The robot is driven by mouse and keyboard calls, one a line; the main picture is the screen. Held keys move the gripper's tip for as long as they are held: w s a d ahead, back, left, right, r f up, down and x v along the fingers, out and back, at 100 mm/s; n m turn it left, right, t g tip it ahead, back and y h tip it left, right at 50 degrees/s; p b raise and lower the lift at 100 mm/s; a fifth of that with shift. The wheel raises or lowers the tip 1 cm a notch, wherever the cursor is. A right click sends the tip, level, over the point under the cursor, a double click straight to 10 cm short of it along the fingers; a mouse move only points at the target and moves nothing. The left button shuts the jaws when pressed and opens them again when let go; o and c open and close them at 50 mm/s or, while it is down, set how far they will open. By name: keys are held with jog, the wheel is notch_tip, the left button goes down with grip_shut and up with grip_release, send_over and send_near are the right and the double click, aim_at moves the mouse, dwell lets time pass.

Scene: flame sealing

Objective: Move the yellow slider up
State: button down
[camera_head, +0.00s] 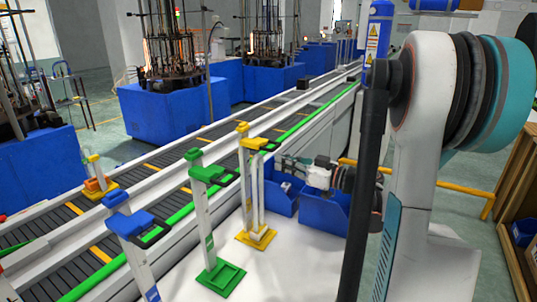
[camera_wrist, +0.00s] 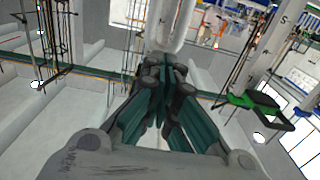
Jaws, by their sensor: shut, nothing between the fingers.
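The yellow slider (camera_head: 259,144) is on a white post (camera_head: 247,185) with a yellow cap (camera_head: 243,127) and yellow base (camera_head: 256,238). It sits high, just below the cap, with a dark handle at its right. My gripper (camera_wrist: 165,72) is shut and empty in the wrist view, its dark teal fingers together. In the head view my white wrist (camera_head: 322,174) is right of the yellow slider, apart from it; the fingertips are too small to make out there. I cannot pick out the yellow slider in the wrist view.
The green slider (camera_head: 206,173) and blue slider (camera_head: 135,223) stand on similar posts to the left; the green one with its dark handle also shows in the wrist view (camera_wrist: 253,102). Blue bins (camera_head: 322,213) are near my wrist. A conveyor (camera_head: 120,195) runs behind the posts.

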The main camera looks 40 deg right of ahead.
jog(key=v, duration=0.7)
jog(key=shift+s, duration=0.3)
jog(key=shift+d, duration=0.1)
dwell(0.3)
